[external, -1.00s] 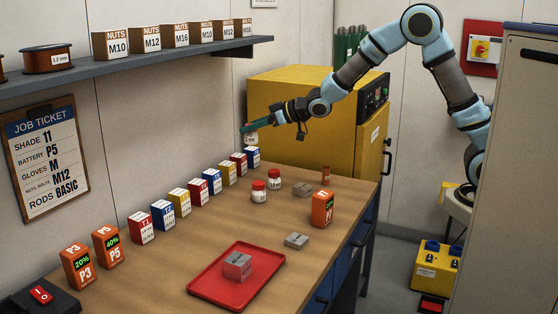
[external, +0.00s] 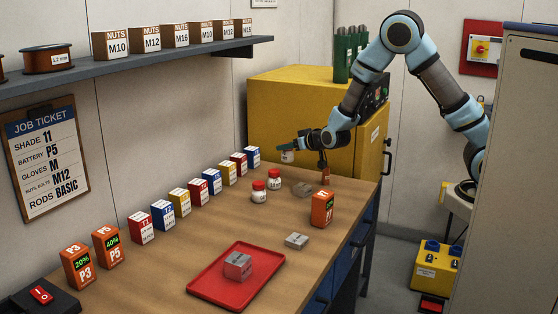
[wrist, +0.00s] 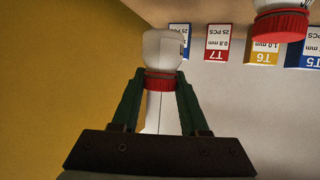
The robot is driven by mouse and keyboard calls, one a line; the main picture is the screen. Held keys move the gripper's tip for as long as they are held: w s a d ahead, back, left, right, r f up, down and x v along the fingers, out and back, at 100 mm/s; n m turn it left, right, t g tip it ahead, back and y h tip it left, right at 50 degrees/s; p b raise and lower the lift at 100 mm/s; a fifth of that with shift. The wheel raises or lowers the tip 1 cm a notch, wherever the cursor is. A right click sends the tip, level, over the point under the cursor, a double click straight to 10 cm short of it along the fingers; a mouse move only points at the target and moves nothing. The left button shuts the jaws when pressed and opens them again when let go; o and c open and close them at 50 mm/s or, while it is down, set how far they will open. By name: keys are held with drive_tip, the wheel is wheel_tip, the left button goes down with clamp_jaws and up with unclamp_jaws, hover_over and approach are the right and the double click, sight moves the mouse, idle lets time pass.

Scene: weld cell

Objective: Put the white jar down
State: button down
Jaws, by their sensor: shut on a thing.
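The white jar (external: 287,157) hangs under the green fingers of my gripper (external: 283,146), in the air above the far end of the bench (external: 205,255) and in front of the yellow cabinet. In the wrist view the fingers (wrist: 160,90) are shut around its red lid (wrist: 160,82), and its white body (wrist: 163,48) shows beyond them. The jar is clear of the bench top. Its label cannot be read.
Two red-lidded jars (external: 259,191) (external: 274,180) stand on the bench, near and below the held jar. A row of small boxes (external: 179,201) runs along the wall. The yellow cabinet (external: 280,110) stands behind.

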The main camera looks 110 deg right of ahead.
sight(292, 159)
wheel_tip(292, 159, down, 5)
drive_tip(key=shift+r+p, duration=0.15)
drive_tip(key=shift+p, duration=0.4)
drive_tip(key=shift+f, duration=0.3)
drive_tip(key=shift+f, duration=0.15)
drive_tip(key=shift+f+b, duration=0.1)
drive_tip(key=shift+b, duration=0.2)
drive_tip(key=shift+c, duration=2.1)
unclamp_jaws()
drive_tip(key=shift+r, duration=0.2)
drive_tip(key=shift+a+r, duration=0.1)
drive_tip(key=shift+a, duration=0.05)
drive_tip(key=b+v, duration=0.3)
drive_tip(key=v, duration=0.8)
drive_tip(key=shift+a, duration=0.3)
